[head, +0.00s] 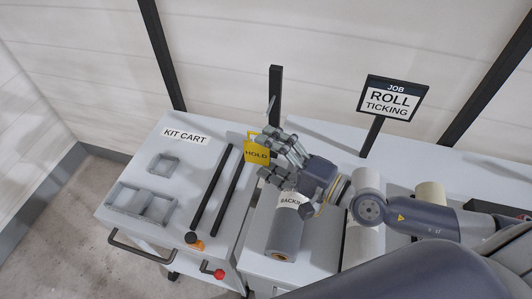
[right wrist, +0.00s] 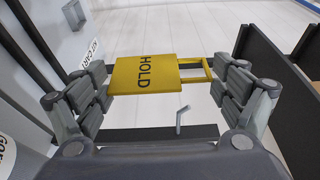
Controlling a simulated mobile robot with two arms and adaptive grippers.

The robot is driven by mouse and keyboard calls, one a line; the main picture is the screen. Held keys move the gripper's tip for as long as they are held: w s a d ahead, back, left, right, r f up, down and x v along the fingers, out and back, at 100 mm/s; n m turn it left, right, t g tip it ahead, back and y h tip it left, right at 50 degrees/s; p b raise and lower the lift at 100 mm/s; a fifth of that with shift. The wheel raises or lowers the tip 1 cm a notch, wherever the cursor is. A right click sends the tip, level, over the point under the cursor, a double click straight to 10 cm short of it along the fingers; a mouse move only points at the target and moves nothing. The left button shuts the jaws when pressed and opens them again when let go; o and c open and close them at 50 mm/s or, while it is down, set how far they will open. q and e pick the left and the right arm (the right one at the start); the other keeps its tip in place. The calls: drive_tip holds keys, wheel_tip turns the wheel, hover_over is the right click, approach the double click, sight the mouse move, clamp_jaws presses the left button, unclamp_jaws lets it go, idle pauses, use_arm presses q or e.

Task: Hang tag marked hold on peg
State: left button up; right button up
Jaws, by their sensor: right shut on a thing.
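The yellow tag marked HOLD (head: 257,152) is held upright by my right gripper (head: 272,156), in front of a black post (head: 275,88). In the right wrist view the tag (right wrist: 143,74) lies between the fingers of the right gripper (right wrist: 165,88), with its open rectangular loop (right wrist: 207,70) toward the right finger. A thin grey bent peg (right wrist: 181,118) shows apart from the tag, by a dark bar. In the head view a small pale peg (head: 270,105) sticks out from the post, above the tag. My left gripper is out of view.
The kit cart (head: 133,197) at left carries grey trays (head: 163,163) and two black rods (head: 211,190). A roll labelled BACKING (head: 284,230) lies under my right gripper. A JOB ROLL TICKING sign (head: 391,98) stands at right.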

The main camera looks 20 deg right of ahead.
use_arm(q)
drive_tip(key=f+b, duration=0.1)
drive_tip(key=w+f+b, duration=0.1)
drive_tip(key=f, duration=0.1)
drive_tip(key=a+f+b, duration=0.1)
drive_tip(key=b, duration=0.1)
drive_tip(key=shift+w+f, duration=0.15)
use_arm(e)
drive_tip(key=w+d, duration=0.2)
drive_tip(key=w, duration=0.1)
drive_tip(key=w+d, duration=0.1)
drive_tip(key=shift+w+f, duration=0.2)
drive_tip(key=shift+w, duration=0.2)
